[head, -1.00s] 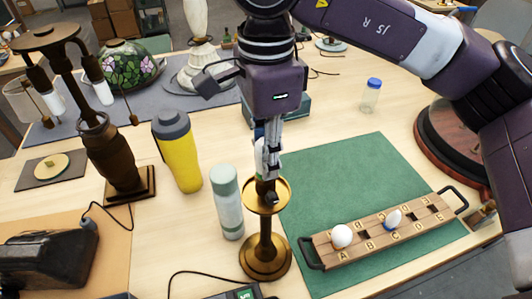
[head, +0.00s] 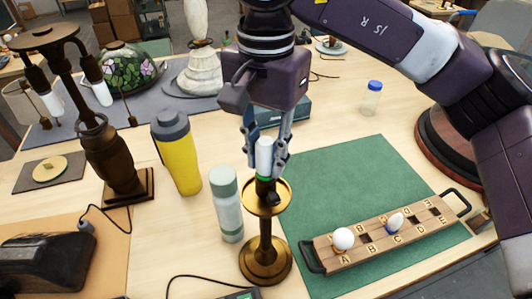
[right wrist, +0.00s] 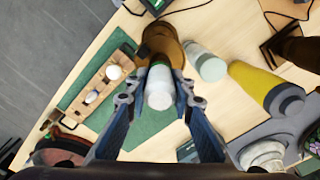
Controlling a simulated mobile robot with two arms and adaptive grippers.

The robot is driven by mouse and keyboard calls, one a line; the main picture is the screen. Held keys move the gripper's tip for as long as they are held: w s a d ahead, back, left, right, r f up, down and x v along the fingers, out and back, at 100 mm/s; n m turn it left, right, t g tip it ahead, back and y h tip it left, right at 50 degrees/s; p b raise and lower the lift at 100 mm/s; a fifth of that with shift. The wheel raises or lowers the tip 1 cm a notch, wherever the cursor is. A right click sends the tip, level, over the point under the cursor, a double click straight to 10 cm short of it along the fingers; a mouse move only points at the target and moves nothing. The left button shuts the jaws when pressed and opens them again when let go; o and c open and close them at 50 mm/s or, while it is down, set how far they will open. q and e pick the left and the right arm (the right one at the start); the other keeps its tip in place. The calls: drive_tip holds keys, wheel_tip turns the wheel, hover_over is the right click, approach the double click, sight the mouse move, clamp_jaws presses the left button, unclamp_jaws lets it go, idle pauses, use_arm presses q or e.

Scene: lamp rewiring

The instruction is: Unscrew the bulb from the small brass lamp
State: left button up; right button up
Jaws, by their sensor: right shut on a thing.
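The small brass lamp (head: 265,252) stands upright on the table, with a round base and a dish below its socket. A white tubular bulb (head: 264,157) with a green band at its lower end sits upright in the socket. My right gripper (head: 265,166) points straight down over the lamp, shut on the bulb with one finger on each side. In the right wrist view the bulb (right wrist: 159,88) lies between the two blue fingers, above the brass lamp (right wrist: 162,42). My left gripper is not in view.
A wooden bulb rack (head: 375,250) with lettered slots holds a round white bulb (head: 343,238) and a blue-based bulb (head: 395,222) on the green mat (head: 330,180). A pale bottle (head: 228,208) stands close left of the lamp, with a yellow bottle (head: 177,155) behind it.

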drive_tip(key=n, duration=0.7)
drive_tip(key=shift+r, duration=0.1)
drive_tip(key=shift+n, duration=0.4)
drive_tip(key=n, duration=0.3)
drive_tip(key=shift+n, duration=0.3)
drive_tip(key=n, duration=0.4)
drive_tip(key=o, duration=1.1)
drive_tip(key=shift+a, duration=0.1)
drive_tip(key=shift+o, duration=0.2)
